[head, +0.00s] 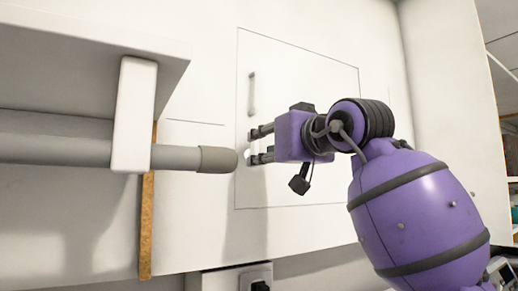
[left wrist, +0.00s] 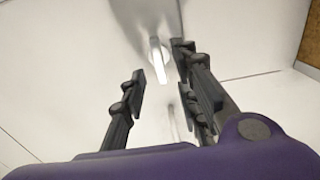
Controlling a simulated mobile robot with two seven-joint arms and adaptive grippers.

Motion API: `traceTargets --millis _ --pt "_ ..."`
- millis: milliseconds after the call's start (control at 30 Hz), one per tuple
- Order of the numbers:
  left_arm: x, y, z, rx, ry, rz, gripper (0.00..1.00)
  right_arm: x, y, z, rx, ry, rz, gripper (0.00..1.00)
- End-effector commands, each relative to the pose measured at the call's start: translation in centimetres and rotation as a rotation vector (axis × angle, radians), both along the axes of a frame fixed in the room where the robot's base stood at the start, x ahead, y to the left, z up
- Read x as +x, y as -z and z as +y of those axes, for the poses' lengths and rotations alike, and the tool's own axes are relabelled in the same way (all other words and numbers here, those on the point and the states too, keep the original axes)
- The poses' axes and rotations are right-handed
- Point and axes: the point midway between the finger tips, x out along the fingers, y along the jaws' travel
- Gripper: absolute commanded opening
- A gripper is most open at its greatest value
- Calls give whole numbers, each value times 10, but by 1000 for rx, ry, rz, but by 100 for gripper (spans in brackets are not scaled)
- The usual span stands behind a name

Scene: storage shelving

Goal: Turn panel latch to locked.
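The panel (head: 330,85) is a flat white door outlined by thin lines on a white wall. Its latch (left wrist: 158,60) is a small pale lever on a round base, seen ahead of and between my left fingers in the left wrist view. In the head view a small white part of the latch (head: 246,158) shows beside the fingertips. My left gripper (head: 255,146) is open with its dark fingers pointing at the panel; it also shows in the left wrist view (left wrist: 160,72). I cannot tell whether a finger touches the latch. My right gripper is not in view.
A grey bar handle (head: 252,95) stands on the panel above my fingers. A thick grey pipe (head: 90,150) in a white bracket (head: 135,110) ends close to the left of the fingertips, under a shelf (head: 80,60). A wall socket (head: 257,278) is below.

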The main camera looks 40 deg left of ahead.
Motion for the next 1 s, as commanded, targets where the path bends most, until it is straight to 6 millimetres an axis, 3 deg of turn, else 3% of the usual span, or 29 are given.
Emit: traceTargets --millis 200,533,767,1000 --pt "6 -1 26 1 -1 -1 29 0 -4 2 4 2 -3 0" --pt "9 0 31 1 0 -1 29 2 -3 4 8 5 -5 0" --pt "9 0 31 2 0 -2 1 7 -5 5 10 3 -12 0" --pt "8 0 31 2 0 0 0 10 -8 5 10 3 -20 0"
